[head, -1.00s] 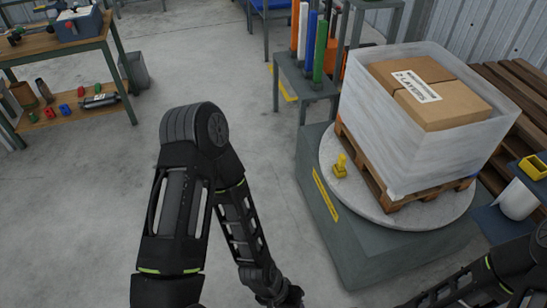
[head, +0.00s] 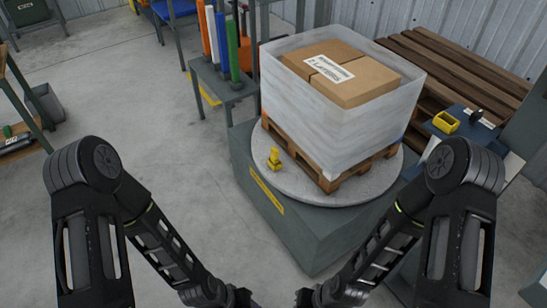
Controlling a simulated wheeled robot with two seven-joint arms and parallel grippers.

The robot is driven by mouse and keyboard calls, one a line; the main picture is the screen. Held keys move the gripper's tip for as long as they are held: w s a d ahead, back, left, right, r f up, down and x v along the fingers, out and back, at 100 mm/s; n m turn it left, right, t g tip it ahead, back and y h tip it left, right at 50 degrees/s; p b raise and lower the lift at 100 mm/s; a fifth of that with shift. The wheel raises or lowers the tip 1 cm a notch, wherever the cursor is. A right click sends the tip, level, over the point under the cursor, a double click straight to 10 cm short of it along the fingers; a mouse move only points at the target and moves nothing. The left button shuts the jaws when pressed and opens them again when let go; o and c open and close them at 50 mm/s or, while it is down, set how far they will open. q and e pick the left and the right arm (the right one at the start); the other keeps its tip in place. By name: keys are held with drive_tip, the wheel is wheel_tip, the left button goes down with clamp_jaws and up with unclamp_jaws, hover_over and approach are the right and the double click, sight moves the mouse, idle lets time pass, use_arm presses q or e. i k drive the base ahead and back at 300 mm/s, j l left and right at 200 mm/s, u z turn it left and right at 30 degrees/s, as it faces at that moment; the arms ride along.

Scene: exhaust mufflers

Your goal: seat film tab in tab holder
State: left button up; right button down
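A small yellow fitting (head: 274,159), which looks like the tab holder, stands on the rim of the round grey turntable (head: 330,190), in front of the pallet's left corner. Cartons on the wooden pallet (head: 335,180) are wrapped in whitish film (head: 330,130). I cannot make out a separate film tab. My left gripper (head: 242,298) and my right gripper (head: 304,298) are at the bottom edge, in front of the turntable base and apart from the yellow fitting. Both are dark and cut off by the frame, so their fingers do not show clearly.
A stand with several coloured tubes (head: 222,45) is behind the turntable. At right, a blue-grey table (head: 470,130) holds a yellow bin (head: 446,122), near stacked wooden pallets (head: 440,75). A workbench edge is at far left.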

sight(454, 121)
drive_tip(key=z, duration=1.35)
drive_tip(key=u, duration=1.35)
drive_tip(key=i+j, duration=0.4)
drive_tip(key=j, duration=0.15)
drive_tip(key=i+j, duration=0.85)
drive_tip(key=j, duration=0.25)
drive_tip(key=i, duration=0.55)
